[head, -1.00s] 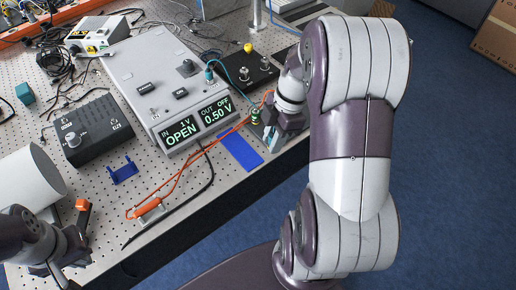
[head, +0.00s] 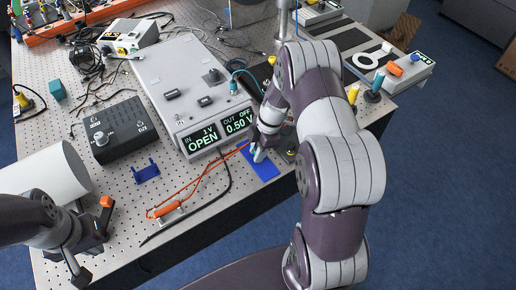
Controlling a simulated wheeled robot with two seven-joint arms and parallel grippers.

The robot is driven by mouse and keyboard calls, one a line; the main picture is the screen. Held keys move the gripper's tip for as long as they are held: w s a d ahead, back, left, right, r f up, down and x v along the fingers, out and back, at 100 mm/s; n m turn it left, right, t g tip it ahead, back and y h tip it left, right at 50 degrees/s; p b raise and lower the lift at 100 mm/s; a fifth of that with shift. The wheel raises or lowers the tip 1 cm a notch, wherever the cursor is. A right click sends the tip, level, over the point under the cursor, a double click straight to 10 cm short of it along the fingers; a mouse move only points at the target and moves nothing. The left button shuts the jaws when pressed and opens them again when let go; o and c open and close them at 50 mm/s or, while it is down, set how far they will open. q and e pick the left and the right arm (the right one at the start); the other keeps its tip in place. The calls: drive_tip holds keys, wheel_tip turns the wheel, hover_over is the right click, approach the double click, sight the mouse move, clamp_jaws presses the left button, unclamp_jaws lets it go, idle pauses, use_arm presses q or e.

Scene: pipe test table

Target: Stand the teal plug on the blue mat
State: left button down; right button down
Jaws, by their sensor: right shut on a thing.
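The blue mat (head: 266,171) lies near the front edge of the table, right of the grey meter. My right gripper (head: 258,154) points down over the mat's back part, shut on the teal plug (head: 254,150). Only a little teal shows between the fingers. The plug's lower end is mostly hidden, so I cannot tell whether it touches the mat. My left gripper (head: 94,238) is at the lower left, away from the mat, with its fingers apart and nothing seen between them.
The grey meter (head: 185,90) reads OPEN and 0.50 V. An orange cable with an orange-handled probe (head: 168,209) and a black lead lie left of the mat. A blue bracket (head: 146,172), black box (head: 115,130) and white cylinder (head: 45,178) stand further left. Coloured pegs (head: 374,86) stand at right.

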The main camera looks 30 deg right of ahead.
drive_tip(key=shift+f, duration=0.1)
drive_tip(key=c, duration=0.9)
unclamp_jaws()
drive_tip(key=shift+s, duration=0.1)
drive_tip(key=shift+r, duration=0.35)
drive_tip(key=b+v, duration=0.2)
drive_tip(key=v, duration=0.3)
drive_tip(key=shift+d, duration=0.1)
drive_tip(key=v, duration=0.6)
drive_tip(key=s+a+m+h, duration=0.1)
drive_tip(key=s+a+m, duration=0.2)
drive_tip(key=s+m, duration=0.1)
drive_tip(key=s+a+m+h, duration=0.1)
drive_tip(key=s+a+m, duration=0.3)
drive_tip(key=m, duration=0.3)
drive_tip(key=s+a+r+m+t+h, duration=0.1)
drive_tip(key=s+a+m, duration=0.3)
drive_tip(key=s+m, duration=0.1)
drive_tip(key=shift+a+r, duration=0.1)
drive_tip(key=shift+a, duration=0.15)
